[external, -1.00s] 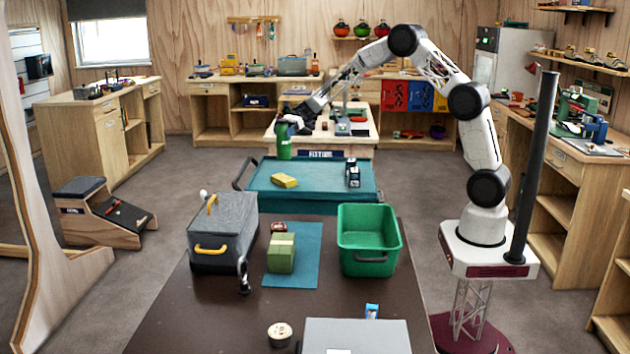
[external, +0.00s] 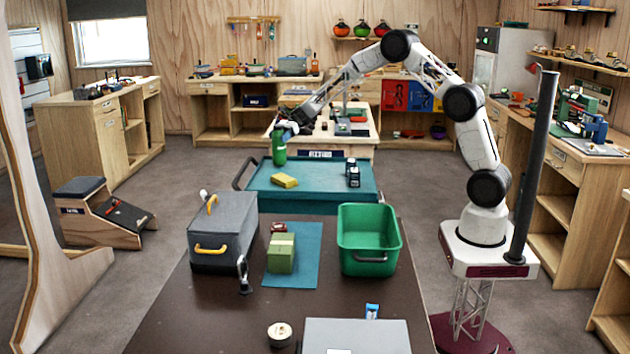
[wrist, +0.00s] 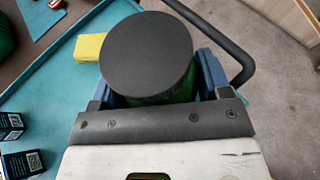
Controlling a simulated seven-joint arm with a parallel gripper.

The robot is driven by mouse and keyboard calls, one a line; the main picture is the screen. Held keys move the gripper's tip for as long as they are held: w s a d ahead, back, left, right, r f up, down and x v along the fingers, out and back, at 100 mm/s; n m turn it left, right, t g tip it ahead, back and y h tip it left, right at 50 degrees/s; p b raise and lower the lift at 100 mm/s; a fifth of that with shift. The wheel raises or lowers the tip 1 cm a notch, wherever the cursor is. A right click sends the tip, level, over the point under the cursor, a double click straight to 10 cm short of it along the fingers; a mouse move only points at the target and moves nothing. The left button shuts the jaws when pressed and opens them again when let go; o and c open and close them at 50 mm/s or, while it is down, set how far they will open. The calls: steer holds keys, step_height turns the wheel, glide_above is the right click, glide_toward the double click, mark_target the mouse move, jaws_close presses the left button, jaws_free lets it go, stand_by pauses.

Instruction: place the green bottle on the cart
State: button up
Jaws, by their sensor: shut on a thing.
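The green bottle (external: 279,150) is held upright, with a slight tilt, by my gripper (external: 281,131) over the far left part of the cart (external: 318,197). In the wrist view the bottle's round dark cap (wrist: 146,55) fills the middle, with blue fingers on both sides of it. My gripper is shut on the bottle near its top. The cart has a teal top with a dark handle at its left end. I cannot tell whether the bottle's base touches the cart top; the bottle's lower part is hidden in the wrist view.
On the cart lie a yellow block (external: 285,180) and small dark boxes (external: 353,175) at the right. The cart top between them and the bottle is free. Nearer stands a dark table with a grey box (external: 222,235), a green block (external: 281,256) and a green bin (external: 368,262).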

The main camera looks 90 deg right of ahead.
steer(key=shift+f, duration=0.45)
steer(key=o, duration=1.1)
steer(key=shift+f, duration=0.15)
steer(key=shift+r, duration=0.2)
steer(key=v, duration=1.2)
steer(key=shift+s+f, duration=0.1)
steer(key=shift+f, duration=0.05)
